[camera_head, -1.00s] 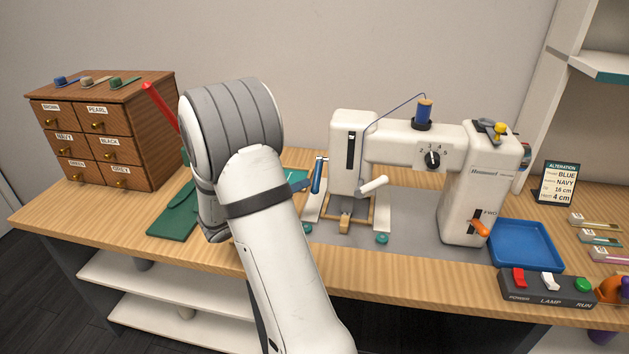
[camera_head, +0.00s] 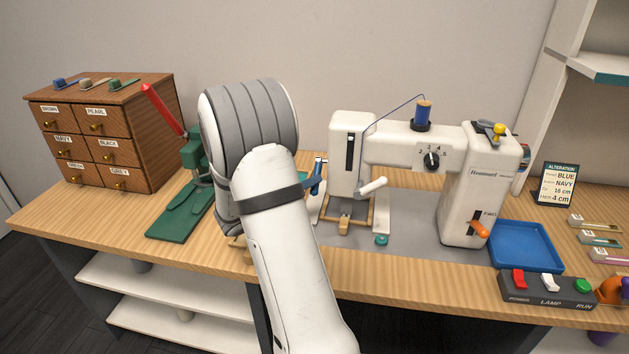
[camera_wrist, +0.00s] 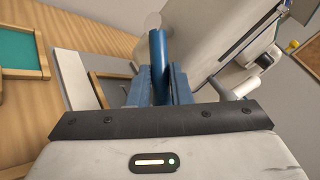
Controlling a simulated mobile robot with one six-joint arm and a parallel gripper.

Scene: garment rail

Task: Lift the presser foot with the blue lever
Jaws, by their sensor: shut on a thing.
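The blue lever (camera_head: 318,174) is on the left side of the white sewing machine's head (camera_head: 351,150). In the wrist view the lever (camera_wrist: 158,50) stands between the two blue fingers of my gripper (camera_wrist: 160,84), which is shut on it. In the head view my arm hides most of the gripper.
A green press with a red handle (camera_head: 163,109) stands left of my arm, by a wooden drawer cabinet (camera_head: 140,135). A blue tray (camera_head: 525,222) and a switch box (camera_head: 545,290) are at right. A white lever (camera_head: 373,187) juts from the machine head.

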